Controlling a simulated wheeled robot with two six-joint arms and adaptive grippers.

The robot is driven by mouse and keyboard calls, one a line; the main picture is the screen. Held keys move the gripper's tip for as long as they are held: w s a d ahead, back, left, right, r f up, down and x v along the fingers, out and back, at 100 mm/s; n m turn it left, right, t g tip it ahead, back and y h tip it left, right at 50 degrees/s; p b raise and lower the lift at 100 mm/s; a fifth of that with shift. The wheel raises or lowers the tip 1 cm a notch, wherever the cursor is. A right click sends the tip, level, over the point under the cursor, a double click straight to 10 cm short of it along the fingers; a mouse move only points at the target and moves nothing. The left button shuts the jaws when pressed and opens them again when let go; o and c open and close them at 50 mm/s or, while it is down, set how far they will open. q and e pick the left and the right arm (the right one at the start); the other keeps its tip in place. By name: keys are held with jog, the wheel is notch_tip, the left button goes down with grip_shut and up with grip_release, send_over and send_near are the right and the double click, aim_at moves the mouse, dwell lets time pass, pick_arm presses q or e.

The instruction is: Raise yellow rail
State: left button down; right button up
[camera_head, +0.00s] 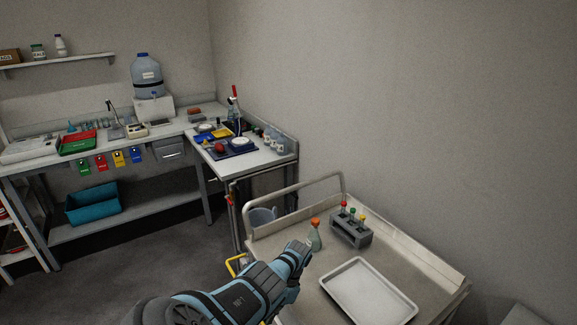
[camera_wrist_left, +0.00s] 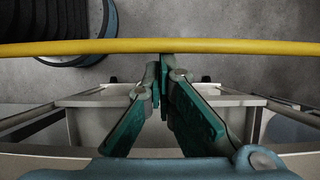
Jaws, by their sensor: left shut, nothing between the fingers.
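The yellow rail (camera_wrist_left: 80,47) runs level across the whole left wrist view, near its top. In the head view only a short bent piece of the yellow rail (camera_head: 236,264) shows at the near left side of the cart, and my left arm hides the rest. My left gripper (camera_wrist_left: 164,62) is shut and empty, with its fingertips meeting at the lower edge of the rail in the wrist picture. I cannot tell whether they touch it. In the head view the left gripper (camera_head: 302,252) points toward the cart. My right gripper is not in view.
The cart (camera_head: 290,222) carries a white tray (camera_head: 368,292), an orange-capped bottle (camera_head: 314,238) and a grey tube rack (camera_head: 350,230). A bench (camera_head: 262,164) holds lab items. Open floor (camera_head: 130,255) lies to the left.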

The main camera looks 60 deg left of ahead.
pick_arm(q)
jog(key=v, duration=1.2)
